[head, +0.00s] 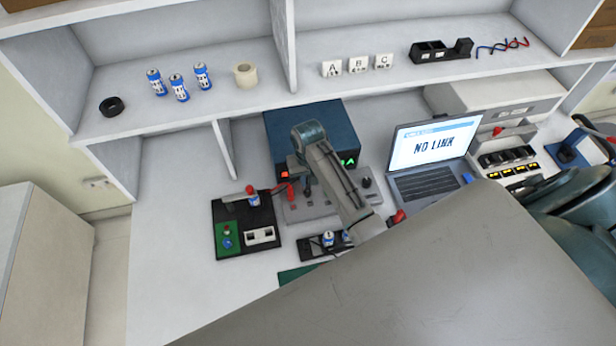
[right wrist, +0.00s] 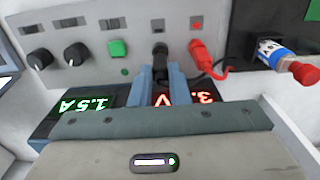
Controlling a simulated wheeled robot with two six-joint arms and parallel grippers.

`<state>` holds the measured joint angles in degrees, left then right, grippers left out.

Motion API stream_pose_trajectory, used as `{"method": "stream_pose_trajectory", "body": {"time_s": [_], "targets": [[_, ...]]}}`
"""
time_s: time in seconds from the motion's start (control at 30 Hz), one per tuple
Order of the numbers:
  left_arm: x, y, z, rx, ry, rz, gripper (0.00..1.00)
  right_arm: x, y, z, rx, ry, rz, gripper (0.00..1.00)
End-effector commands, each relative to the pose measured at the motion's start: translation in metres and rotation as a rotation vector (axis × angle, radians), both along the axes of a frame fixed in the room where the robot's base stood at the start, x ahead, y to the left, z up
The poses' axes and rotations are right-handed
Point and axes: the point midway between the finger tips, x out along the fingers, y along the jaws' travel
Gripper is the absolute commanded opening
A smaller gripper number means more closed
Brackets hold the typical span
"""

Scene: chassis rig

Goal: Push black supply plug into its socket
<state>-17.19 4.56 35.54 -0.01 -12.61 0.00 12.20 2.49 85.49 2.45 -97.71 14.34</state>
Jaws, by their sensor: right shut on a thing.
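My right gripper (right wrist: 160,76) is shut on the black supply plug (right wrist: 159,50) in the right wrist view. The plug is at the sloping grey front panel (right wrist: 98,58) of the power supply, below a small black mark. The socket is hidden behind the plug, so I cannot tell how deep it sits. The red plug (right wrist: 201,55) is beside it, below a red mark, with a red lead. In the head view my right gripper (head: 308,188) reaches down in front of the blue supply (head: 335,115); the black plug cannot be made out there. My left gripper is not in view.
A black board (head: 232,243) with a battery and green panel stands left of the supply. A laptop (head: 430,160) reading "NO LINK" stands right. A black holder (head: 312,250) lies in front. The bench's left front is clear.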

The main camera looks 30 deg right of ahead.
Motion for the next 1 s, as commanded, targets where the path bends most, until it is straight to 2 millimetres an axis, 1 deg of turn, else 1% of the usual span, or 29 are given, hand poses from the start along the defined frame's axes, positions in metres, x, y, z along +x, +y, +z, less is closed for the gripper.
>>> {"method": "stream_pose_trajectory", "body": {"time_s": [0.73, 0.77, 0.8, 0.87, 0.9, 1.0], "targets": [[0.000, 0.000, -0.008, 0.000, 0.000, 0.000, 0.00, 0.000, 0.000, -0.019, 0.000, 0.000, 0.000, 0.00], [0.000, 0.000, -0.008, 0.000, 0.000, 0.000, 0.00, 0.000, 0.000, -0.019, 0.000, 0.000, 0.000, 0.19], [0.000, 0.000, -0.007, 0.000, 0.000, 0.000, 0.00, 0.000, 0.000, -0.018, 0.000, 0.000, 0.000, 0.27], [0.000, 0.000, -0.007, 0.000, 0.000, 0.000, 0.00, 0.000, 0.000, -0.018, 0.000, 0.000, 0.000, 0.39], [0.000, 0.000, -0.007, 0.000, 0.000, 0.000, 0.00, 0.000, 0.000, -0.018, 0.000, 0.000, 0.000, 0.41], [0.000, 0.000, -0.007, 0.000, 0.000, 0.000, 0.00, 0.000, 0.000, -0.019, 0.000, 0.000, 0.000, 0.41]]}}
